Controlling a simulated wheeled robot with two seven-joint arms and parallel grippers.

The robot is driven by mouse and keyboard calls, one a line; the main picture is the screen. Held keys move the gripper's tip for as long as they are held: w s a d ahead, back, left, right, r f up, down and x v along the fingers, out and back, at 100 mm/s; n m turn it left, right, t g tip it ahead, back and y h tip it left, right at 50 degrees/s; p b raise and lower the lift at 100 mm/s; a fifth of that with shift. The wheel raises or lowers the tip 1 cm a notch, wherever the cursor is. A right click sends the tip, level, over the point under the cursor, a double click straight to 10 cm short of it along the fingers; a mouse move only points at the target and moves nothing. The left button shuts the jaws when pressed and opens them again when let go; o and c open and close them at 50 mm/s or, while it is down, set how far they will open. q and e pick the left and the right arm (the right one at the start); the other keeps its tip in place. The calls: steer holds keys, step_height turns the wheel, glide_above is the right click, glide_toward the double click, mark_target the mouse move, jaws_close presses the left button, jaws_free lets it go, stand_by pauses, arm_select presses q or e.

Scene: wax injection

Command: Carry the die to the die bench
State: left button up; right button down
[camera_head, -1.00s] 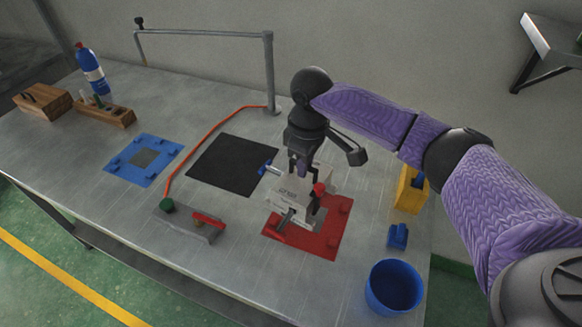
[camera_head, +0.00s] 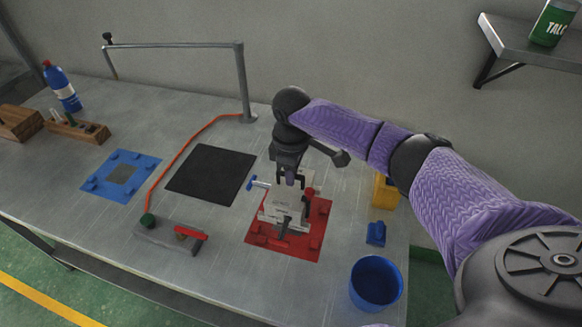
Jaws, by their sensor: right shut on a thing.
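The die, a pale grey block (camera_head: 281,209), is at the red plate (camera_head: 256,233) with raised red corner blocks, right of the table's middle. My right gripper (camera_head: 290,183) points down from above and is shut on the upper part of the die. The fingers hide part of it, and I cannot tell whether its underside touches the plate. My left gripper is not in view.
A black mat (camera_head: 211,173) and a blue plate (camera_head: 121,175) lie to the left. A grey fixture with a red handle (camera_head: 190,233) stands front left. A blue bucket (camera_head: 376,283), a small blue piece (camera_head: 376,233) and a yellow holder (camera_head: 386,191) are right. A metal rail (camera_head: 180,46) stands behind.

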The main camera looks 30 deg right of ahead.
steer(key=shift+f+b, duration=1)
steer(key=shift+f, duration=1.2)
steer(key=shift+r, duration=0.1)
steer(key=shift+p, duration=0.4)
